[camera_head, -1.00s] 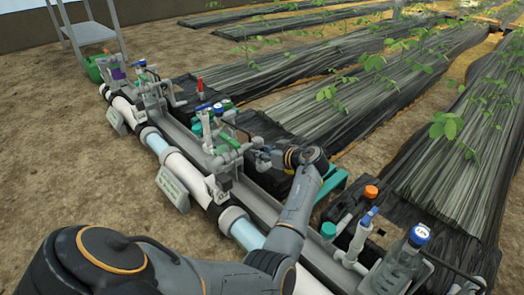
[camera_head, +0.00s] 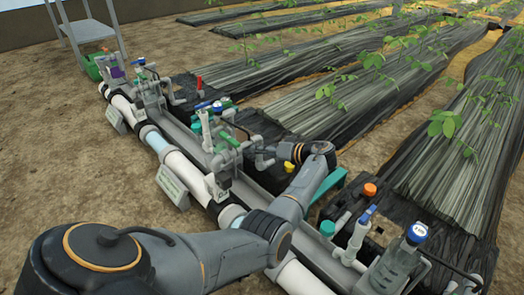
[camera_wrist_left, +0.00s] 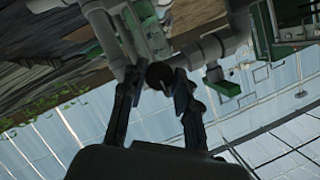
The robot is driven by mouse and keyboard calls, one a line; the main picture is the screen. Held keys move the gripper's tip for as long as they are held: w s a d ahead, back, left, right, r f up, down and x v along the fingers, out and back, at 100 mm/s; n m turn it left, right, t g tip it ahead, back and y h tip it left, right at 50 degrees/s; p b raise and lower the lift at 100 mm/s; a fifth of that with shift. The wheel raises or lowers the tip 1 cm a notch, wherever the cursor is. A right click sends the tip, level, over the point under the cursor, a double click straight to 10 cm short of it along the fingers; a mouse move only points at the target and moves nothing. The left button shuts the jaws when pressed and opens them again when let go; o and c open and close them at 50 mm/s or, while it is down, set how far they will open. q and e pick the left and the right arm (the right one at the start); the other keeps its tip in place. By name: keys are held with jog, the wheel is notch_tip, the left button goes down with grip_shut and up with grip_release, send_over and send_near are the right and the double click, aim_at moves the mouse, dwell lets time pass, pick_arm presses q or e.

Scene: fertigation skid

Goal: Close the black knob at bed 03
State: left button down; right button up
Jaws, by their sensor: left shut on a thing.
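The black knob (camera_wrist_left: 159,76) shows in the left wrist view as a dark round shape between the two fingertips of my left gripper (camera_wrist_left: 156,84). The fingers are shut on it, and it sits by a grey pipe fitting. In the head view my left gripper (camera_head: 266,158) reaches in from the right side of the middle valve group (camera_head: 225,150); the wrist hides part of it and I cannot make out the knob there. The number of this bed cannot be read. My right gripper is not in view.
A white and clear main pipe (camera_head: 180,165) runs diagonally, with label plates (camera_head: 172,187) on its front. A yellow part (camera_head: 289,166) shows beside my wrist. Blue-capped fittings (camera_head: 417,233) and an orange cap (camera_head: 370,190) stand at right. Bare soil (camera_head: 50,170) lies at left.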

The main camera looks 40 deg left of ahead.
pick_arm(q)
jog(key=shift+r, duration=0.1)
dwell(0.3)
jog(key=c, duration=1)
grip_release()
jog(key=v, duration=1.2)
